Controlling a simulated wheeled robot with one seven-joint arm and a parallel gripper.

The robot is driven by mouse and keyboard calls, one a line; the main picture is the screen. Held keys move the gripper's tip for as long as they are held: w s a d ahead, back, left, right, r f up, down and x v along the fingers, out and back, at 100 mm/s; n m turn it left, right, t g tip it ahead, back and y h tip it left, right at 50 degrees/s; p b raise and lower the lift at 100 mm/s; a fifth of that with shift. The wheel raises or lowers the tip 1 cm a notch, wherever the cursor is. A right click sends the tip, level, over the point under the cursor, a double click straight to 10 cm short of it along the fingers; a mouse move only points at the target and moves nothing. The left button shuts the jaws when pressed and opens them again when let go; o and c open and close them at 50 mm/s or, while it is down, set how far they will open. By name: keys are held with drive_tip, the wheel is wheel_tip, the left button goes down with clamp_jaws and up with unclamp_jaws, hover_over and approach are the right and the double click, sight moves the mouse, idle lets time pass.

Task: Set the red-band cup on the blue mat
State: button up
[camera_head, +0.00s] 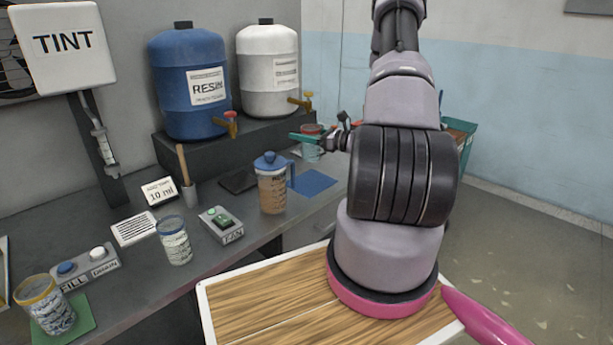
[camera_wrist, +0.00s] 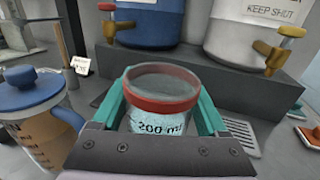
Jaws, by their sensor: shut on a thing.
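The red-band cup (camera_wrist: 160,112) is clear, with a red ring near its rim and "200 ml" on its side. My gripper (camera_wrist: 164,98) is shut on it, with one teal finger on each side. In the head view the cup (camera_head: 312,150) shows near the back of the bench, beyond the blue mat (camera_head: 315,182) and partly hidden by the teal finger. The cup looks upright. I cannot tell whether its base is off the bench. The blue mat lies flat and bare on the bench, right of the blue-lidded pitcher. I cannot make it out in the wrist view.
The blue-lidded pitcher (camera_head: 272,190) stands left of the mat and also shows in the wrist view (camera_wrist: 32,118). Resin tanks with taps (camera_head: 231,122) stand behind. A blue-band cup (camera_head: 174,245) and a yellow-band cup (camera_head: 46,308) on a green mat (camera_head: 82,318) are further left.

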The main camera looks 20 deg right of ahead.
sight(303, 157)
wheel_tip(303, 157, down, 8)
drive_tip(key=shift+f, duration=0.25)
drive_tip(key=shift+f, duration=0.2)
drive_tip(key=o, duration=1.4)
drive_tip(key=shift+r, duration=0.15)
